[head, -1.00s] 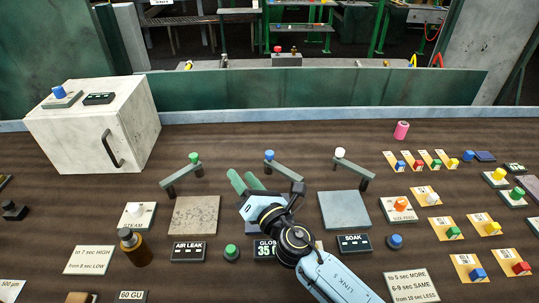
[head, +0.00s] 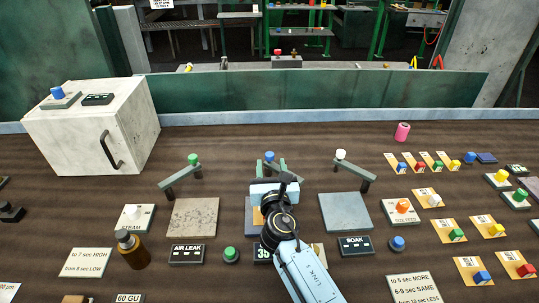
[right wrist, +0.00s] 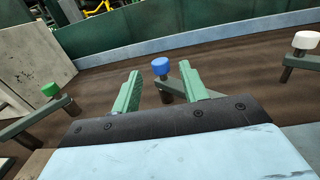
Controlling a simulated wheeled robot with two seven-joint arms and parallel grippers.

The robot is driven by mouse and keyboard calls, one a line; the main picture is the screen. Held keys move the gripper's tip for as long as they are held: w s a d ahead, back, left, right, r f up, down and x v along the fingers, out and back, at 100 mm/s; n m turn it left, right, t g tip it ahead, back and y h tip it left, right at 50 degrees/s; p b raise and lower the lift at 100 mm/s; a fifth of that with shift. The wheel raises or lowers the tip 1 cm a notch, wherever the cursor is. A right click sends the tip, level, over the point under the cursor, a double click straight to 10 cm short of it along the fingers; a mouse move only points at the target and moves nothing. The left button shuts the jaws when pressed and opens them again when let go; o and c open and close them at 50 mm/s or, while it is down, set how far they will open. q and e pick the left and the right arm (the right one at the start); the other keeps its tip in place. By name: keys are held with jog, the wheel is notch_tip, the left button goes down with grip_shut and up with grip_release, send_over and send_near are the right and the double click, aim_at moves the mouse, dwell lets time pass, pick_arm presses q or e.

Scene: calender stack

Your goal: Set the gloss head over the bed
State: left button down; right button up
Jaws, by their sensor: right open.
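The middle swing arm (head: 294,173) has a blue knob (head: 269,156) at its far end and is partly hidden by my right arm. I take it for the gloss head, as it stands behind the display that read GLOSS. My right gripper (head: 269,169) is open and points away from me at the blue knob. In the right wrist view the blue knob (right wrist: 161,66) shows between the two green fingers (right wrist: 160,82), apart from both; whether it is within their reach I cannot tell. The middle bed (head: 249,218) is mostly hidden under my wrist. My left gripper is not in view.
A swing arm with a green knob (head: 193,159) stands left and one with a white knob (head: 341,155) right. A speckled plate (head: 193,217) and a grey plate (head: 345,211) flank my wrist. A brown bottle (head: 131,250) stands at front left, a white cabinet (head: 70,125) at back left.

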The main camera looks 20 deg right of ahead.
aim_at(270, 158)
jog(key=shift+b+x, duration=0.4)
jog(key=shift+x, duration=2.4)
jog(key=shift+c, duration=0.4)
grip_shut()
